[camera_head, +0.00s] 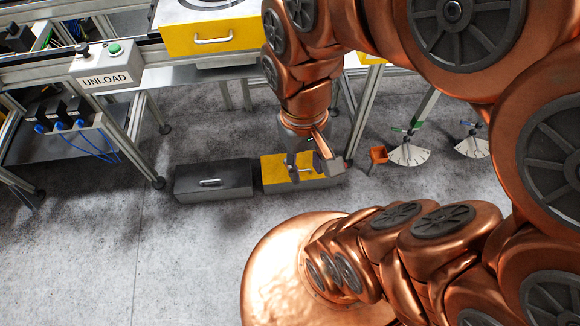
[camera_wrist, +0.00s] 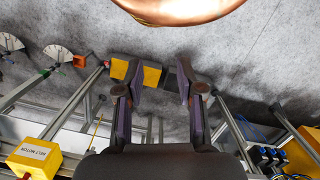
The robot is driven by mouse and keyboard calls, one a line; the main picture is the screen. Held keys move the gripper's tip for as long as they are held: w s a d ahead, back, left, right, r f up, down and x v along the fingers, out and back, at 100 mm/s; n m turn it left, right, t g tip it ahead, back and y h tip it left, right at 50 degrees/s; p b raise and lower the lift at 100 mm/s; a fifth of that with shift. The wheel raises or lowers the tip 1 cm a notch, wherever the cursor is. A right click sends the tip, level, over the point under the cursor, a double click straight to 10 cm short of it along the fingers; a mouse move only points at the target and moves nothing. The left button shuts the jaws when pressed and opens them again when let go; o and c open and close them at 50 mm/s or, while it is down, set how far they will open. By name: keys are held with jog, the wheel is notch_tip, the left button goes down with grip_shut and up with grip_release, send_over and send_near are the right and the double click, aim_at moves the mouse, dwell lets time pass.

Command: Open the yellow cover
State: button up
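A low box with a yellow cover (camera_head: 272,172) lies on the floor, right of a dark grey box. Its handle is mostly hidden behind my gripper. My gripper (camera_head: 308,170) hangs pointing down over the yellow cover, fingers apart; I cannot tell if it touches. In the wrist view my gripper (camera_wrist: 153,76) is open, with part of the yellow cover (camera_wrist: 152,76) showing between the fingers and nothing visibly gripped. The cover looks closed.
The dark grey box (camera_head: 214,181) with a handle sits close on the left. A yellow-fronted box (camera_head: 212,38) stands on the bench above, near an UNLOAD button box (camera_head: 104,68). Bench legs stand behind. An orange bin (camera_head: 378,156) is on the right. Floor in front is clear.

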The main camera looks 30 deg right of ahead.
jog(key=w+d+f+m+t+b, duration=0.1)
jog(key=w+d+f+m+b, duration=0.25)
jog(key=w+f+b, duration=0.55)
jog(key=w+d+f+m+b, duration=0.2)
jog(key=w+f+m+b, duration=0.3)
jog(key=f, duration=0.8)
jog(key=w+d+f+m+t+b, duration=0.1)
jog(key=w+d+f+m+b, duration=0.15)
jog(key=w+f+b, duration=0.65)
jog(key=w+d+f+m+b, duration=0.3)
jog(key=w+d+f+b, duration=0.1)
jog(key=f, duration=1.1)
jog(key=w+d+f+m+t+b, duration=0.1)
jog(key=w+d+f+m+b, duration=0.3)
jog(key=f+b, duration=0.5)
jog(key=w+d+f+m+b, duration=0.3)
jog(key=d+f+b, duration=0.4)
jog(key=f, duration=1.6)
jog(key=shift+w+d+f+m+t+h, duration=0.1)
jog(key=shift+w+d+m+t+h, duration=0.25)
jog(key=shift+w, duration=0.35)
jog(key=shift+c, duration=0.4)
grip_shut()
